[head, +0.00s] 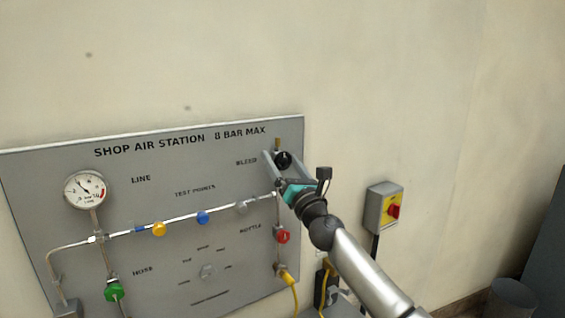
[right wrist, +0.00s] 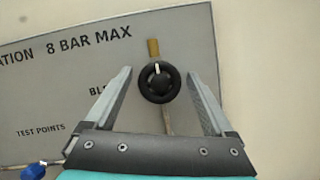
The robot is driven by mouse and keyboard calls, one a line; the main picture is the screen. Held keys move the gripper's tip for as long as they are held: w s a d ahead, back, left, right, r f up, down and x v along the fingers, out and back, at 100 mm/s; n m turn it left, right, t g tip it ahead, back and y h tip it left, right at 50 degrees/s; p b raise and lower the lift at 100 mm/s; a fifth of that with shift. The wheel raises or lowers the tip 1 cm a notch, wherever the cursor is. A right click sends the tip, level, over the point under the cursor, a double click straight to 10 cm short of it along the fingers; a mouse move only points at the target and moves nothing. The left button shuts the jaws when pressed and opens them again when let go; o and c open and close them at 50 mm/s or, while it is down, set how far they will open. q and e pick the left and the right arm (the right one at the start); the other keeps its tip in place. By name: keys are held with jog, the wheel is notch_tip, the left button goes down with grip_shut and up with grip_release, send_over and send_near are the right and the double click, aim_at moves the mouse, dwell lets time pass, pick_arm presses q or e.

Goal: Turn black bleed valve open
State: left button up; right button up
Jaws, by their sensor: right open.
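The black bleed valve (head: 283,160) is a round black knob at the upper right of the grey panel, by the BLEED label. In the right wrist view the knob (right wrist: 159,82) carries a pale pointer mark at its top, and a brass fitting sticks up above it. My right gripper (head: 274,156) is open at the knob. In the right wrist view its two fingers (right wrist: 160,80) stand on either side of the knob, with a gap on each side. I cannot tell how deep the fingers reach. My left gripper is not in view.
The grey panel (head: 120,190) holds a gauge (head: 86,190), a green knob (head: 114,291), a red knob (head: 283,237) and yellow and blue caps along a pipe. A yellow box with a red switch (head: 393,210) is on the wall at right. The wall above is bare.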

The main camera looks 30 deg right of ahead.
jog(key=shift+c, duration=0.2)
jog(key=c, duration=1.3)
